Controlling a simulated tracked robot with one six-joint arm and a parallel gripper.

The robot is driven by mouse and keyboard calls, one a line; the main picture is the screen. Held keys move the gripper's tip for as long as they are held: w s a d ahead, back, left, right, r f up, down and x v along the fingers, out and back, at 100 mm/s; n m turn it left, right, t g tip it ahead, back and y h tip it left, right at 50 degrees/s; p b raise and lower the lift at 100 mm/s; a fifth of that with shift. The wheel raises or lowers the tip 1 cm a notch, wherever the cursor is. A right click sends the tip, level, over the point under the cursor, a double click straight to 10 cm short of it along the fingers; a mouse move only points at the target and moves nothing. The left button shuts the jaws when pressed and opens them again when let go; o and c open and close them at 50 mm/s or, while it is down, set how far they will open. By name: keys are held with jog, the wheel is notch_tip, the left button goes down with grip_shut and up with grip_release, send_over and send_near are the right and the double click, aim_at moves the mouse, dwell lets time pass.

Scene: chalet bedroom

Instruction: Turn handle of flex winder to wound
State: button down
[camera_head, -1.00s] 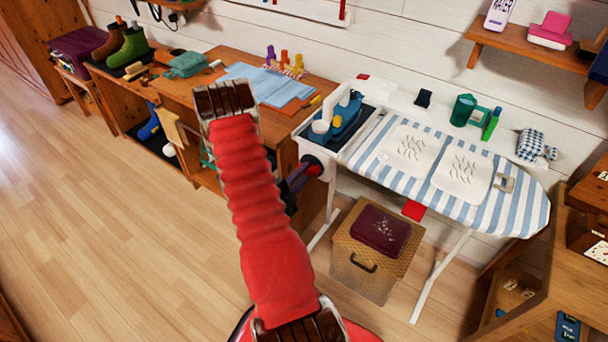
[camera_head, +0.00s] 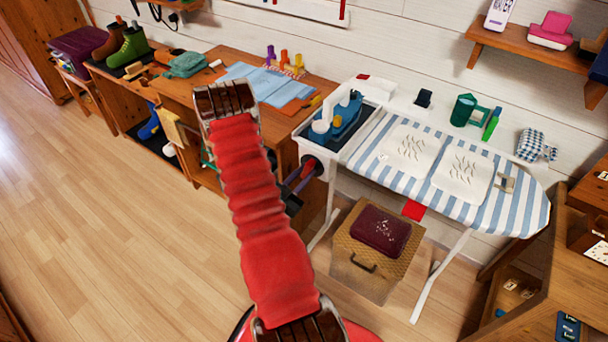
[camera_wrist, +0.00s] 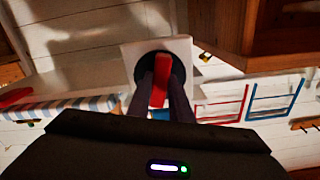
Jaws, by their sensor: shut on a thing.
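The flex winder is a dark round drum (camera_wrist: 177,70) on a white housing (camera_wrist: 128,55) in the wrist view. Its red handle (camera_wrist: 160,78) runs upright in that picture, between the two dark fingers of my gripper (camera_wrist: 160,88). My gripper is shut on the handle. In the head view the white housing (camera_head: 310,147) is at the left end of the ironing board, with my gripper (camera_head: 303,174) reaching the drum in its side. My red arm sleeve covers much of the area left of it, and the drum shows only partly.
The striped ironing board (camera_head: 520,205) stands right of the winder, with white legs below. A wicker box (camera_head: 365,275) with a dark red cushion sits under it. A wooden workbench (camera_head: 235,65) is on the left. The floor (camera_head: 110,230) at left is clear.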

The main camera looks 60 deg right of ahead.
jog(key=shift+w+f+n, duration=0.1)
jog(key=shift+n, duration=0.9)
jog(key=c, duration=1.6)
grip_release()
jog(key=shift+a, duration=0.1)
jog(key=shift+w+a, duration=0.35)
jog(key=shift+a, duration=1.9)
jog(key=shift+w+a, duration=0.35)
jog(key=shift+a, duration=1.9)
jog(key=shift+w+a, duration=0.35)
jog(key=shift+a, duration=1.9)
